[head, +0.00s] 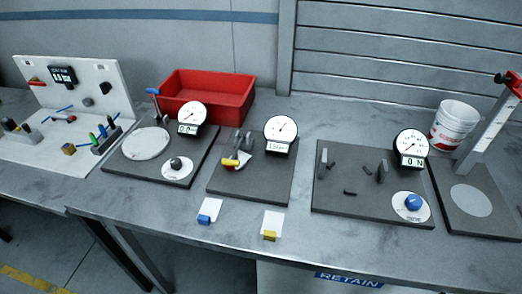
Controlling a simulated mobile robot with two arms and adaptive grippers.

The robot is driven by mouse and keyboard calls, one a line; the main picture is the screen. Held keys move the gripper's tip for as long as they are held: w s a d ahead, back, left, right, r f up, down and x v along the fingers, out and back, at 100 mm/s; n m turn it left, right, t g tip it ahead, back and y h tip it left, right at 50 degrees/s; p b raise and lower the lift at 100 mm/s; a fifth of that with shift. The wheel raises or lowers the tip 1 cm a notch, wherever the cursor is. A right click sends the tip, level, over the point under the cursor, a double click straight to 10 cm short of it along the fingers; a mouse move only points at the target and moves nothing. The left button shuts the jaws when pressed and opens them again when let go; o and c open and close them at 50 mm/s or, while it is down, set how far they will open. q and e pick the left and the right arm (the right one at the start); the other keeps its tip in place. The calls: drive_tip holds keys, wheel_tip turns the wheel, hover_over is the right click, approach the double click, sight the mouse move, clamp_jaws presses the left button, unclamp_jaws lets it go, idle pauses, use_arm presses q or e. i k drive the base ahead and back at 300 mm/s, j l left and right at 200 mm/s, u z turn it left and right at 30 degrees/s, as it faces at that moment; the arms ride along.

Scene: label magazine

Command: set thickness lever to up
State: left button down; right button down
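No label I can read names the thickness lever. The middle station (222,184) has a dial gauge (281,128) with a small readout that I cannot read for sure. Beside it, on the left, is a low lever with a yellow handle (230,163), which looks lowered, near grey metal blocks (243,141). The left station has a blue-topped upright lever (153,91) behind a white disc (146,143), a dial gauge (192,115) and a black knob (176,163). Neither of my grippers shows in the head view.
A red bin (207,95) stands behind the left station. The right station has a gauge (411,143) and blue knob (413,202). A white bucket (453,126) and tall column (490,125) stand far right. Blue (204,219) and yellow (269,236) blocks lie on cards in front.

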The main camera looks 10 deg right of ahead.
sight(227, 161)
drive_tip(key=k+l+u, duration=0.25)
drive_tip(key=l+u, duration=0.15)
drive_tip(key=k+l+u, duration=0.6)
drive_tip(key=u, duration=0.15)
drive_tip(key=l, duration=0.1)
